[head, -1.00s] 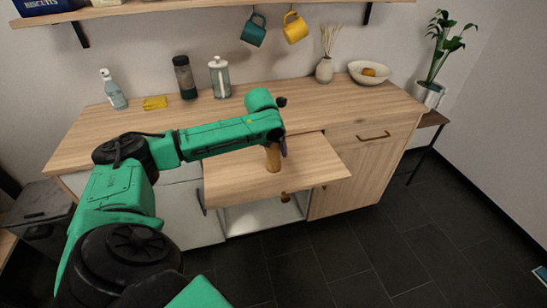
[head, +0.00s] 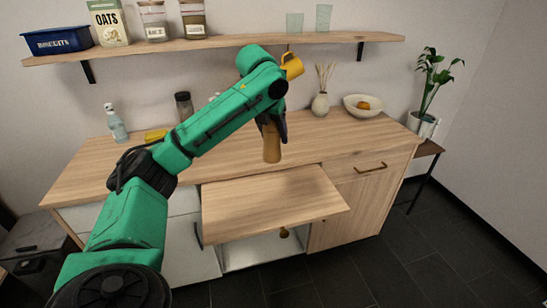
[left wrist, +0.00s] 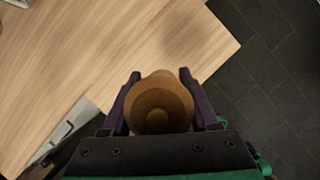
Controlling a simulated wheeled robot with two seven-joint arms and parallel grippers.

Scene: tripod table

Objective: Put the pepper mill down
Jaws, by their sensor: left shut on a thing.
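The pepper mill (head: 271,143) is a brown wooden piece held upright in my left gripper (head: 272,122). In the head view it hangs in the air above the pull-out board (head: 275,197), with a clear gap below. In the left wrist view the mill (left wrist: 160,103) is seen from above, its round top between the two dark fingers of the left gripper (left wrist: 160,100). The fingers hide part of its upper body in the head view. My right gripper is not in view.
The pull-out board is bare and juts out from the cabinet. The counter (head: 355,133) carries a spray bottle (head: 116,123), a yellow sponge (head: 156,135), a dark jar (head: 184,105), a reed diffuser (head: 320,103) and a bowl (head: 363,107). A shelf (head: 220,44) hangs above.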

